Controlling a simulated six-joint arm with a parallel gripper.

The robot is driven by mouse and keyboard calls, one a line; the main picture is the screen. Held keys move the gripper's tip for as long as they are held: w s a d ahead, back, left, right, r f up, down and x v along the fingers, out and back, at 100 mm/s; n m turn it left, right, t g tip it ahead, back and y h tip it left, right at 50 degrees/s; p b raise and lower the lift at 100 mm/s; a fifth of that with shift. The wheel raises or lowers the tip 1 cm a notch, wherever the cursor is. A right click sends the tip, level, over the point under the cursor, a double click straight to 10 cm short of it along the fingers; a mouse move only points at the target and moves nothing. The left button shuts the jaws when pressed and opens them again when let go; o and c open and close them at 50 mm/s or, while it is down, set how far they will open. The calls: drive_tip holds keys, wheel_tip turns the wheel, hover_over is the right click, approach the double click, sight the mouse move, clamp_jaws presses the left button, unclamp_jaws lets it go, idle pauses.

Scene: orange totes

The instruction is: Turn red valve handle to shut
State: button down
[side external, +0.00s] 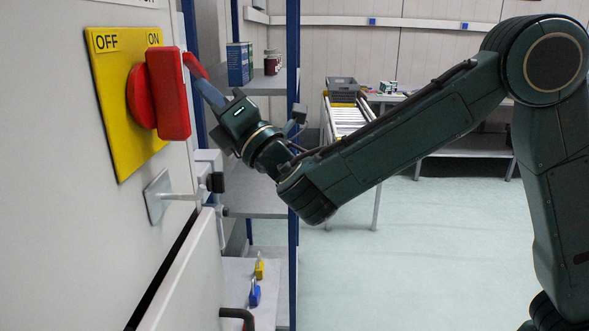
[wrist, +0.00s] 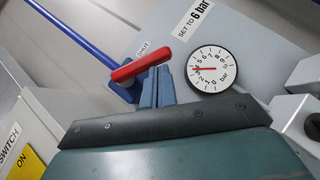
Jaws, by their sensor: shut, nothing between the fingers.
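The red valve handle (wrist: 141,66) shows in the wrist view on a blue valve body (wrist: 122,91) at the end of a blue pipe. It lies roughly crosswise to the pipe, beside a small "SHUT" label (wrist: 143,51). My gripper (wrist: 163,72) is shut and empty, its blue-grey fingertips close to the handle's free end; I cannot tell whether they touch. In the side view my gripper (side external: 202,86) points up and left. A short red piece (side external: 194,66), likely the handle, shows above its fingertips, partly hidden behind a red switch knob.
The yellow ON/OFF panel (side external: 108,95) with its bulky red switch knob (side external: 168,95) stands close left of my gripper. A pressure gauge (wrist: 210,69) sits right of the handle. A blue-framed shelf (side external: 292,150) stands behind; floor to the right is open.

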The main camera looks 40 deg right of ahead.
sight(207, 73)
drive_tip(key=shift+w+d+r+n+t+y, duration=0.3)
drive_tip(key=shift+w+d+r+n+y, duration=0.6)
drive_tip(key=shift+n, duration=0.2)
drive_tip(key=shift+r, duration=0.1)
drive_tip(key=shift+s+f, duration=0.1)
drive_tip(key=shift+f, duration=0.1)
drive_tip(key=shift+s+d+f, duration=0.2)
drive_tip(key=shift+s+f, duration=0.5)
drive_tip(key=shift+s, duration=0.4)
wheel_tip(207, 73, up, 7)
idle(1.2)
drive_tip(key=shift+d, duration=0.1)
